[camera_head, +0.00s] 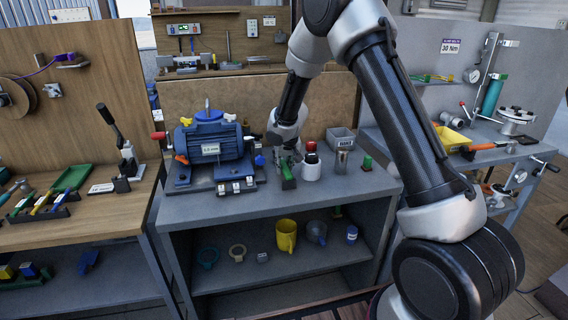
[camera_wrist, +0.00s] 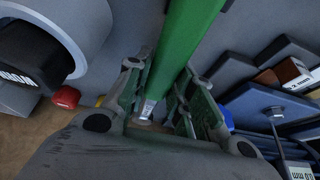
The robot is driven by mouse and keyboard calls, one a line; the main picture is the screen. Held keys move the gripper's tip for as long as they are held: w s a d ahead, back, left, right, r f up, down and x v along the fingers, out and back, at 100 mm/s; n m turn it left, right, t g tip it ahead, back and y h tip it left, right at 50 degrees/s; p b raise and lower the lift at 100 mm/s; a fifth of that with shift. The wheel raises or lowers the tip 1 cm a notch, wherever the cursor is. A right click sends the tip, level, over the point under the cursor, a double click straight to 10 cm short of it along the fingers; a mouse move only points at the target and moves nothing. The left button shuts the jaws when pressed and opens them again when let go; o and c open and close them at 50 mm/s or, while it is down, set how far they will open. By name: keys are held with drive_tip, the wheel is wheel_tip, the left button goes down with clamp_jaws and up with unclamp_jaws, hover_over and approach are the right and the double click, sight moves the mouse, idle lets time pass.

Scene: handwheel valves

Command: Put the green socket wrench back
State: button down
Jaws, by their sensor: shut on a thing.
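The green socket wrench (camera_head: 288,177) is between the jaws of my gripper (camera_head: 285,158), above the middle bench, right of the blue motor. In the wrist view its green shaft (camera_wrist: 185,40) runs from the top edge down between the fingers of my gripper (camera_wrist: 158,108), and a small metal end (camera_wrist: 147,108) shows below. My gripper is shut on it. I cannot tell from these views whether the wrench touches the bench top. Another green-handled item (camera_head: 367,162) stands on the bench farther right.
The blue motor (camera_head: 211,150) stands close on the left. A red-topped white cylinder (camera_head: 311,165), a grey bin (camera_head: 341,137) and a metal cup (camera_head: 342,160) stand close on the right. The shelf below holds a yellow mug (camera_head: 286,235). A tool rack (camera_head: 40,207) is on the left bench.

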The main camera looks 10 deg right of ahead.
drive_tip(key=shift+w+f, duration=0.1)
drive_tip(key=shift+f, duration=0.1)
drive_tip(key=c, duration=0.7)
unclamp_jaws()
drive_tip(key=shift+v, duration=3)
drive_tip(key=shift+r, duration=0.1)
